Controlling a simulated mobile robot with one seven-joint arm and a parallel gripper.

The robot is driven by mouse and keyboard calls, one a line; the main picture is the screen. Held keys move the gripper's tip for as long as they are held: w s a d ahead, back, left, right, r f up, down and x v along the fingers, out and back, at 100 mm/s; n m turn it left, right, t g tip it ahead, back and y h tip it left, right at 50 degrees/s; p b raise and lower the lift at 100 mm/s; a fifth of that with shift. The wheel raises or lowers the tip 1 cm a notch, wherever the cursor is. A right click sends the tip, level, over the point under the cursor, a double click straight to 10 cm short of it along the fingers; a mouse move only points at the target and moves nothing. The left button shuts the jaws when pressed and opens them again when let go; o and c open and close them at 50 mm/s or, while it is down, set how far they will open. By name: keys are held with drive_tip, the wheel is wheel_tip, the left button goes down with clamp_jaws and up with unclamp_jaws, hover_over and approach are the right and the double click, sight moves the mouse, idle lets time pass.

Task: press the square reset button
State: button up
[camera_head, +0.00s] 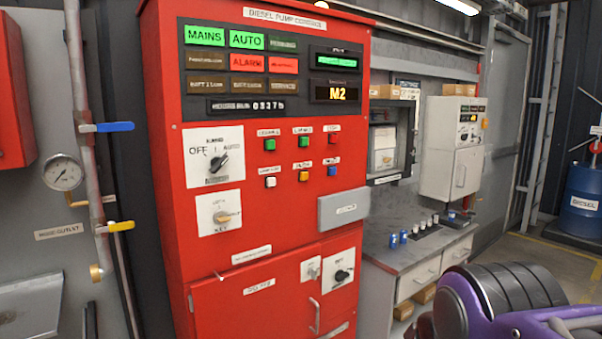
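The red diesel pump controller cabinet (220,245) fills the middle of the head view. The upper row has a left green button (270,145), a middle green button (304,142) and a red button (332,139). The lower row has a white button (270,182), a yellow-orange button (304,177) and a blue button (332,172). Small labels sit above them, too blurred to tell which reads reset. Nothing touches the buttons. My arm's purple and black links show at the lower right; my gripper is not in view.
Lit MAINS, AUTO and ALARM tiles top the panel. A selector switch (216,160), key switch (226,218) and grey box (344,207) surround the buttons. Pipes and a gauge (62,173) stand left. A grey workbench (420,247) with cups stands right.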

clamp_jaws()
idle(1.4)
